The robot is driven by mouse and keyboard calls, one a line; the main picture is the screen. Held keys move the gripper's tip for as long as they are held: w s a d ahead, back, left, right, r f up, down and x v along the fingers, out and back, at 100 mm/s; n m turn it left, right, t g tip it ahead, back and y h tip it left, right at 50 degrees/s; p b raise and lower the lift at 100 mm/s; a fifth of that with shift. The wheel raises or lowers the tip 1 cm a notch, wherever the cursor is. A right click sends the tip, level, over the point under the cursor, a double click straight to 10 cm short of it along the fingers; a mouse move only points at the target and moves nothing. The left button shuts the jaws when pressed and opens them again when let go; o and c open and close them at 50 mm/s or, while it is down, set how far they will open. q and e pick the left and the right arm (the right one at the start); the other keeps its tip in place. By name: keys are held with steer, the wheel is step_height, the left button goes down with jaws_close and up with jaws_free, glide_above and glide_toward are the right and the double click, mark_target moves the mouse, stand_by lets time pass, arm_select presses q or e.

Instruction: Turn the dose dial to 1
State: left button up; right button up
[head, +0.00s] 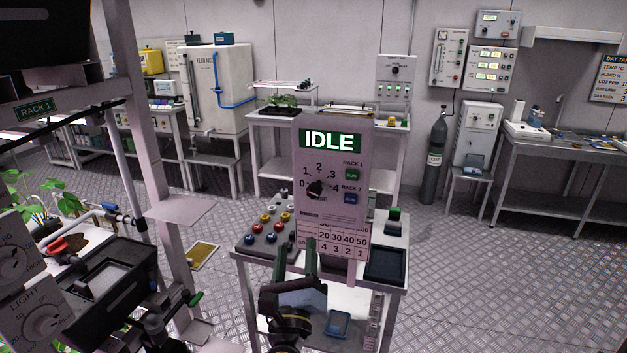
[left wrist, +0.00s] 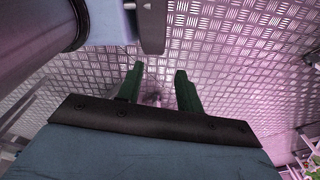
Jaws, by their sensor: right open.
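The dose dial (head: 315,189) is a small dark knob on an upright grey panel (head: 345,135), with the marks 1, 2, 3 and 4 around its upper side. I cannot tell which mark its pointer faces. A green display (head: 331,140) above it reads IDLE. My right gripper (head: 322,252) has green fingers, is open and empty, and is in front of and below the dial, apart from it in the picture. My left gripper (left wrist: 159,80) is open and empty over bare metal floor in the left wrist view.
A rack post (head: 160,130) stands at left. The floor at right is clear.

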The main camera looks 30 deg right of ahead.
mark_target(313, 194)
steer(key=w+d+r+m+p, duration=0.1)
steer(key=w+d+r, duration=0.1)
steer(key=w+d+r+m+g+h+p, duration=0.1)
steer(key=w+d+r, duration=0.1)
steer(key=w+d, duration=0.1)
steer(key=w+d+r+m+g+h+p, duration=0.1)
steer(key=w+d+r+p, duration=0.1)
steer(key=d, duration=0.1)
steer(key=shift+w+d+r, duration=0.2)
steer(key=shift+w+d, duration=0.05)
steer(key=shift+w, duration=0.05)
arm_select(q)
steer(key=shift+s+d+r, duration=0.1)
steer(key=shift+s+r, duration=0.15)
steer(key=shift+r, duration=0.95)
steer(key=shift+s+r, duration=0.25)
steer(key=shift+r, duration=0.9)
arm_select(e)
steer(key=shift+x, duration=0.8)
steer(key=shift+f, duration=0.1)
